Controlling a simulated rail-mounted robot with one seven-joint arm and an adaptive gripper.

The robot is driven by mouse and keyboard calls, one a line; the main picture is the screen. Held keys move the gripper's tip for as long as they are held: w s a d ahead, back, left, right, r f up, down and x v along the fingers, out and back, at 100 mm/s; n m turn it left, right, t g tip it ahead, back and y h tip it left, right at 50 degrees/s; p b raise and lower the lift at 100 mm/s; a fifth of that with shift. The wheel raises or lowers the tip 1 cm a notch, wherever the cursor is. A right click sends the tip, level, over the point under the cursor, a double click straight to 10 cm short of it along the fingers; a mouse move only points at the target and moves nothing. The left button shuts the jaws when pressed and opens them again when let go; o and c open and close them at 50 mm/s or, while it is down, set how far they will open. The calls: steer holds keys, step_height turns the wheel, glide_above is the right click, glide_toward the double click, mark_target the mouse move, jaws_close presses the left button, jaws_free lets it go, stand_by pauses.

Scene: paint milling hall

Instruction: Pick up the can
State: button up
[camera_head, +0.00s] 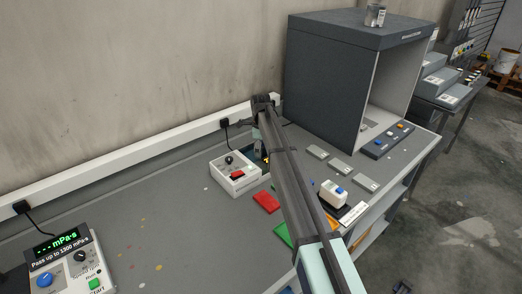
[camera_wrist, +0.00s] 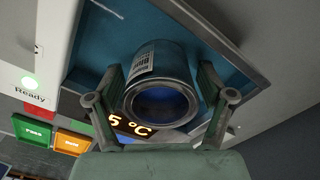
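A metal can (camera_wrist: 162,70) with a white printed label and a dark blue open end or inside fills the middle of the wrist view. My gripper (camera_wrist: 160,85) has one finger on each side of it. The fingers are spread wide and lie very close to the can's sides; whether they press on it cannot be made out. The can is in front of a blue surface with a grey frame. In the head view my arm hides most of this spot. Another small metal can (camera_head: 375,15) stands on top of the grey cabinet.
A white control box (camera_head: 234,172), a red plate (camera_head: 266,202) and a white block with a blue button (camera_head: 334,193) are near my arm on the grey bench (camera_head: 170,225). The big grey open cabinet (camera_head: 335,85) stands behind. An orange temperature readout (camera_wrist: 130,124) glows near the can.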

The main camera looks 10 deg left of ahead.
steer(key=c, duration=0.9)
steer(key=shift+c, duration=0.2)
steer(key=shift+r, duration=0.15)
